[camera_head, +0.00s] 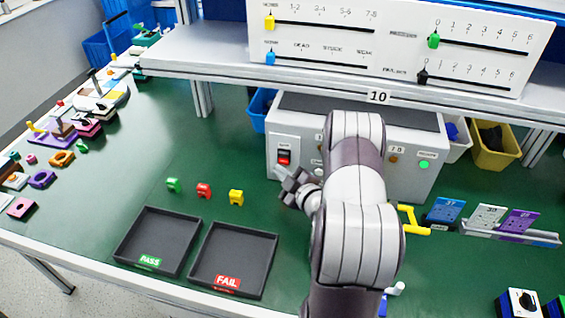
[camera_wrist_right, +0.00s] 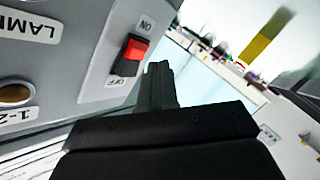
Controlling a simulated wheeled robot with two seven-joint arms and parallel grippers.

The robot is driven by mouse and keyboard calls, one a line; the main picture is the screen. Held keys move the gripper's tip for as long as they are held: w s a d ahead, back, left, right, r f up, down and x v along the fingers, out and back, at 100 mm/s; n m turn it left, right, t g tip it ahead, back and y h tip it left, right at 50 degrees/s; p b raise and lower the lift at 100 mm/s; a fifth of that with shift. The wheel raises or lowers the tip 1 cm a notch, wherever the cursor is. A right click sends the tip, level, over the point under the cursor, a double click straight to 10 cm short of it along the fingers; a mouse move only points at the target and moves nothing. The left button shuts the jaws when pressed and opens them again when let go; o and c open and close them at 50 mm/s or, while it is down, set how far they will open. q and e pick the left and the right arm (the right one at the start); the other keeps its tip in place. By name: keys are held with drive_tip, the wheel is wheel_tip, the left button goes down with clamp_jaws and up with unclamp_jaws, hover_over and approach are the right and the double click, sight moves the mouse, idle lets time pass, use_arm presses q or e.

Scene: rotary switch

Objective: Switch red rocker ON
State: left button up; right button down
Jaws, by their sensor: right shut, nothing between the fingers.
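The red rocker switch (camera_head: 284,157) sits on the left of the grey box's front face. In the right wrist view the rocker (camera_wrist_right: 131,56) shows a red half on the ON side and a black half on the OFF side. My right gripper (camera_head: 287,175) is shut and empty, just below the rocker in the head view. In the right wrist view its dark fingers (camera_wrist_right: 159,72) point toward the panel beside the rocker; I cannot tell whether they touch it. My left gripper is not in view.
The grey box (camera_head: 424,185) stands under the shelf (camera_head: 215,65); my right arm hides part of its front. PASS (camera_head: 187,226) and FAIL (camera_head: 212,243) trays lie in front, with small green, red and yellow pieces behind them. A yellow handle (camera_head: 412,221) is to the arm's right.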

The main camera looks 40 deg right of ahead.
drive_tip(key=s+a, duration=0.2)
drive_tip(key=s+a+p, duration=0.1)
drive_tip(key=a, duration=0.1)
drive_tip(key=shift+r, duration=0.3)
idle(0.3)
idle(0.3)
